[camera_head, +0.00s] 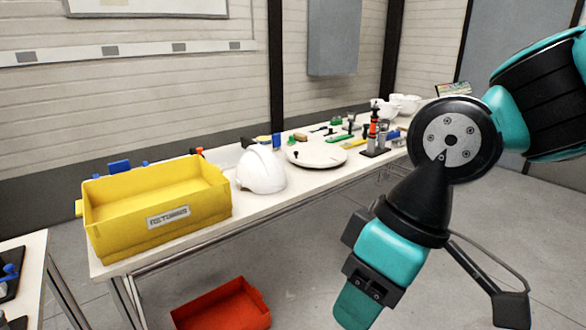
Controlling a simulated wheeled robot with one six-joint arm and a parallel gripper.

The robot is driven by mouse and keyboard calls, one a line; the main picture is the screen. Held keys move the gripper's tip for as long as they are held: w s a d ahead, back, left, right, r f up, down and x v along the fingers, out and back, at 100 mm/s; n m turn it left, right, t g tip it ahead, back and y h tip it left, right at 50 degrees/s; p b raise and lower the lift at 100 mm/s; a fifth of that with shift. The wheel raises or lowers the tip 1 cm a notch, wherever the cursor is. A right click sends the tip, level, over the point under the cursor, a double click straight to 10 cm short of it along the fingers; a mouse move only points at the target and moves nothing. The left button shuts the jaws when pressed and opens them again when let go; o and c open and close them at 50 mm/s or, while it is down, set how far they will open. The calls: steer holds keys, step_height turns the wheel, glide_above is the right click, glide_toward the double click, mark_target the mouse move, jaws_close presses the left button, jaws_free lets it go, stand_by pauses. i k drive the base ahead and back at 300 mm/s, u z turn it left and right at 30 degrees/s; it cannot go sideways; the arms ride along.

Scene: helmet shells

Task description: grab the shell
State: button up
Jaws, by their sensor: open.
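A white helmet shell (262,171) sits dome up on the long white table, just right of the yellow bin. More white shells (404,103) stand small at the far end of the table, partly hidden behind one another. My gripper (359,304) hangs low in front of the table, to the right of and below the near shell in the picture. It is open and apart from the shell. Its jaws are seen from the side, so the gap between them is hard to make out.
A yellow bin (155,212) fills the table's near end. A white round disc (316,155) lies behind the near shell, with upright tools (373,134) beyond it. A red bin (222,305) is on the floor. Grey floor is clear below my gripper.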

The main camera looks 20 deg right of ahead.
mark_target(259, 170)
steer(key=u, duration=0.15)
steer(key=i, duration=0.75)
steer(key=z, duration=0.5)
steer(key=i, duration=1.15)
steer(key=z, duration=0.05)
